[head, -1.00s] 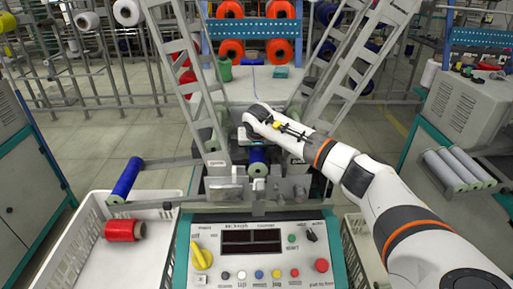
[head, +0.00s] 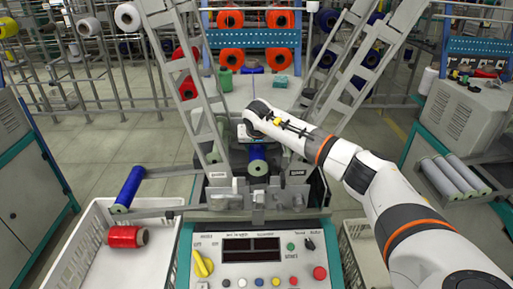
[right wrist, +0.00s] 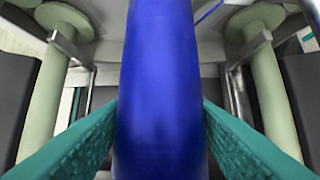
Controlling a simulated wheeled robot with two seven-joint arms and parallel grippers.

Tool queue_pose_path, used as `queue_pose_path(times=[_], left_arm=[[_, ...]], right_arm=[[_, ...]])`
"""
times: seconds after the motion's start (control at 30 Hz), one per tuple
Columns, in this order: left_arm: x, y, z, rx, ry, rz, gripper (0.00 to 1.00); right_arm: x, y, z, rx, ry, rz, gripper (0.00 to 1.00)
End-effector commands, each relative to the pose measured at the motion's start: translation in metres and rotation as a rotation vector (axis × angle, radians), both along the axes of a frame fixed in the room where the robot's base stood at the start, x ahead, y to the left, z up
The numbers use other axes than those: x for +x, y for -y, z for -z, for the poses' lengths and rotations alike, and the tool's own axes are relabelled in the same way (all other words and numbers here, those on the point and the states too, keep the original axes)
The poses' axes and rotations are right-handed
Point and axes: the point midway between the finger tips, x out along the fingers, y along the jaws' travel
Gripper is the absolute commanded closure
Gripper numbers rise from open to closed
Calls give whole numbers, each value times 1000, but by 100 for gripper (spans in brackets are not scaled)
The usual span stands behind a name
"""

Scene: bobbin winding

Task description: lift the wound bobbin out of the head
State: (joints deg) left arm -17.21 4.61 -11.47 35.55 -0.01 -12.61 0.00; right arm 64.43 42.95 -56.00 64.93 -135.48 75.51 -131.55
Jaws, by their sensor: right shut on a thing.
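The wound bobbin (head: 258,158) is blue and sits in the winding head (head: 258,190) in the middle of the head view, partly hidden under my right wrist. In the right wrist view the blue bobbin (right wrist: 160,95) stands large in the centre. The teal fingers of my right gripper (right wrist: 160,128) press against both of its sides, so the gripper is shut on it. In the head view my right arm reaches in from the right and its hand is over the head. I cannot tell whether the bobbin is clear of its seat. My left gripper is not in view.
A control panel (head: 252,262) is in front of the head. A white crate (head: 62,262) at left holds a red bobbin (head: 126,236). Another blue bobbin (head: 128,189) is on an arm above the crate. Grey ladder-like frames (head: 190,75) rise on both sides of the head.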

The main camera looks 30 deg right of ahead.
Motion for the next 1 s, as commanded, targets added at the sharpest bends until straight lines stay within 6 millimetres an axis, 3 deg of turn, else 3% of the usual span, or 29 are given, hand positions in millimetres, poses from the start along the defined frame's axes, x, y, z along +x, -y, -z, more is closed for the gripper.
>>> queue_pose_path(times=[1.0], left_arm=[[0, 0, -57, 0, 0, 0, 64]], right_arm=[[0, 0, -76, -1, 2, -1, 81]])
